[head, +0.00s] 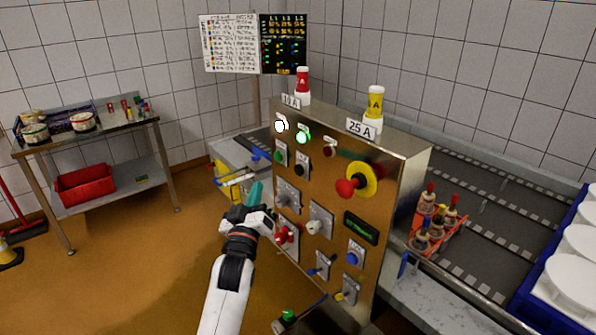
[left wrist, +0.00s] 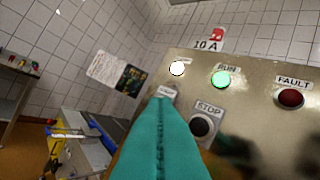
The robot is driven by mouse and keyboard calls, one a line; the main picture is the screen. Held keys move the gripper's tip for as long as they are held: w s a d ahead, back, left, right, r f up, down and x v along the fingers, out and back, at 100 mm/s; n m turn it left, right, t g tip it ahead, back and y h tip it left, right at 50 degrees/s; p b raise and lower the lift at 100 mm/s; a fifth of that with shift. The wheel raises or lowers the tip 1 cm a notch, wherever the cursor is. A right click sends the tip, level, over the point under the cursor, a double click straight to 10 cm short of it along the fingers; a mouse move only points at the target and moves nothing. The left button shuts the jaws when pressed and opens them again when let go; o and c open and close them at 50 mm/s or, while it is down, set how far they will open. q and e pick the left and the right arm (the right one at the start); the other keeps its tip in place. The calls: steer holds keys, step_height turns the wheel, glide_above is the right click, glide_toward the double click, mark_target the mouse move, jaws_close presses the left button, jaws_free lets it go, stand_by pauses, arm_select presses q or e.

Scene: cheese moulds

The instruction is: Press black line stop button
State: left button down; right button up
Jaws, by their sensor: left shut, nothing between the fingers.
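The black line stop button (head: 301,171) sits on the steel control panel (head: 385,190), right of a green button (head: 281,157). In the left wrist view the black button (left wrist: 201,126) is round, under a STOP label, just right of my teal fingertips. My left gripper (head: 256,190) is shut and empty, in front of the panel's left side, lower than the button. In the left wrist view its closed fingers (left wrist: 162,112) point up at the panel and cover most of the START button. A gap between fingers and panel cannot be judged. My right gripper is not seen.
Near the black button are a lit green RUN lamp (head: 302,137), a white lamp (head: 280,126) and a red FAULT lamp (left wrist: 291,97). A red emergency knob (head: 346,188) on a yellow ring sticks out to the right. Several knobs and switches lie below. A conveyor (head: 480,200) runs behind.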

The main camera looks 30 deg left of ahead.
mark_target(299, 170)
arm_select(q)
steer(key=w+d+b, duration=0.3)
steer(key=w, duration=0.5)
steer(key=shift+d, duration=0.2)
steer(key=shift+w, duration=0.1)
stand_by(1.8)
steer(key=shift+w+d, duration=0.15)
steer(key=shift+w, duration=0.2)
steer(key=shift+w+d+b, duration=0.2)
steer(key=shift+w+b, duration=0.25)
stand_by(0.7)
steer(key=shift+s, duration=0.15)
steer(key=shift+s+a+p, duration=0.35)
steer(key=shift+s+p, duration=0.2)
steer(key=shift+s, duration=0.15)
